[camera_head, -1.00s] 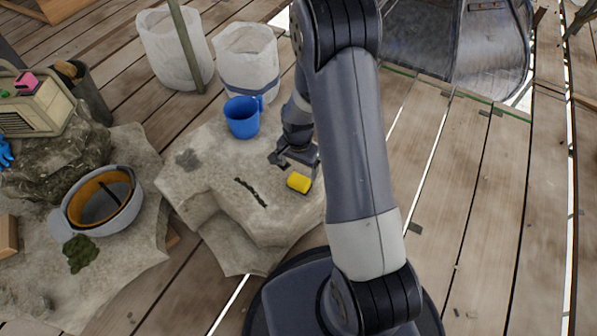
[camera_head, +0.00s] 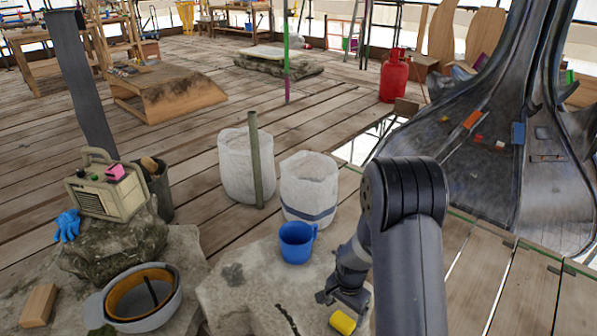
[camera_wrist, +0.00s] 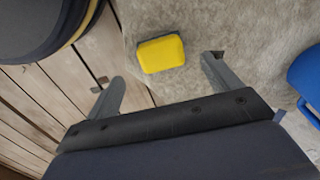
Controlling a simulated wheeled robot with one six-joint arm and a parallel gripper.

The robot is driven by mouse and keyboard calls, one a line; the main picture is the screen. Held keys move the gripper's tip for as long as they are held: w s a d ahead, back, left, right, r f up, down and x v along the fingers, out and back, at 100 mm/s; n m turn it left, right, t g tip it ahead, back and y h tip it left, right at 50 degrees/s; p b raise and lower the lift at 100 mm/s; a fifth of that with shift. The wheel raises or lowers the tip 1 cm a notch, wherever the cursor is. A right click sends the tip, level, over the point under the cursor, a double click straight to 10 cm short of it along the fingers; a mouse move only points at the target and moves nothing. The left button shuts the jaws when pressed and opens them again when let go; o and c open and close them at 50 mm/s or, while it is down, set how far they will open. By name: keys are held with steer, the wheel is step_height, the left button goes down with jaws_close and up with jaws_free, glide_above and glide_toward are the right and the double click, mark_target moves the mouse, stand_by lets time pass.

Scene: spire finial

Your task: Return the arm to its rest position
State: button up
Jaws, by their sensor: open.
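My gripper (camera_head: 343,300) is open and empty, low over the pale stone block (camera_head: 238,308) at the lower middle of the head view. In the wrist view its two fingers (camera_wrist: 160,88) stand wide apart. A yellow sponge-like block (camera_head: 342,322) lies on the stone just in front of the gripper. In the wrist view the yellow block (camera_wrist: 161,54) lies beyond the fingertips, between their lines, apart from both. My arm covers the right part of the stone in the head view.
A blue mug (camera_head: 296,242) stands on the stone, close to my gripper. Two white sacks (camera_head: 246,165) stand behind. A grey bowl (camera_head: 142,300), a radio (camera_head: 108,190) and blue gloves (camera_head: 67,226) are at left. A dark curved metal structure (camera_head: 480,180) rises at right.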

mark_target(342, 321)
step_height(342, 321, down, 9)
steer(key=b, duration=0.3)
step_height(342, 321, up, 4)
steer(key=shift+f+p, duration=0.2)
steer(key=shift+p, duration=0.65)
steer(key=shift+r, duration=0.55)
